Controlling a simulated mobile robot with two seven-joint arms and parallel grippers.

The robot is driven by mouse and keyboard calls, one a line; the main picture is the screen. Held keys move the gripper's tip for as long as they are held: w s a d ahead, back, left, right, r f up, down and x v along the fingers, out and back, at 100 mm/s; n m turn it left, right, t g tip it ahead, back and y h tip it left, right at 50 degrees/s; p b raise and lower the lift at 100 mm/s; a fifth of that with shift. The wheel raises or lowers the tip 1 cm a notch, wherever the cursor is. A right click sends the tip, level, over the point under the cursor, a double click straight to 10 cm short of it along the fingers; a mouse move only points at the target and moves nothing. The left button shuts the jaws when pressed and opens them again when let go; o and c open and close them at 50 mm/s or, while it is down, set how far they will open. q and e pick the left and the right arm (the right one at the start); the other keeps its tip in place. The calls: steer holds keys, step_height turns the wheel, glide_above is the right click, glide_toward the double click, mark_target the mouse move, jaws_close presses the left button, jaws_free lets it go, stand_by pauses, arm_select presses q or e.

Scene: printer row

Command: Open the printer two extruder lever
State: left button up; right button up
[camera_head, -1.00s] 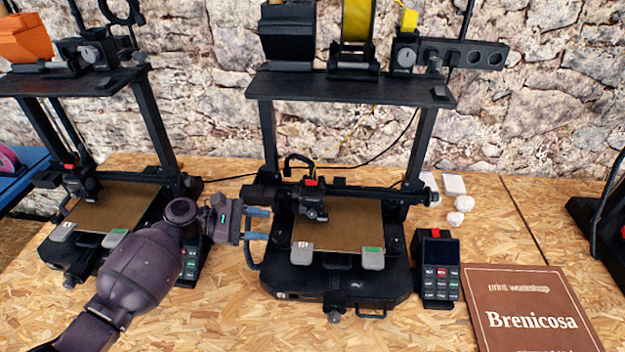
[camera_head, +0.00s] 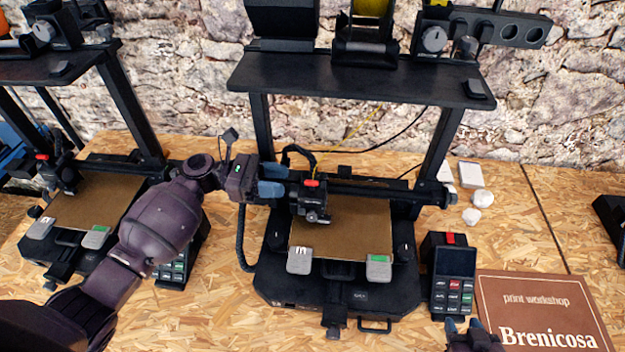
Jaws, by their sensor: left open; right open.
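The middle printer (camera_head: 360,290) is black, with a bed and a print head (camera_head: 313,203) that has a red part (camera_head: 312,183) on top. I take it to be printer two, but no number is readable. An extruder lever cannot be made out clearly. My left gripper (camera_head: 275,180) is open and empty at the left of the print head, its blue-grey fingers pointing right at the height of the crossbar. Contact with the printer cannot be told. My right gripper (camera_head: 463,326) is open at the bottom edge, just below the control box (camera_head: 447,275).
A second printer (camera_head: 75,205) stands at the left, partly behind my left arm. A top shelf (camera_head: 350,78) with a spool spans the middle printer. The table's right is mostly free.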

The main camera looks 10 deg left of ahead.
mark_target(312, 181)
arm_select(q)
steer(key=d, duration=0.7)
steer(key=shift+w+d, duration=0.1)
steer(key=shift+d, duration=0.2)
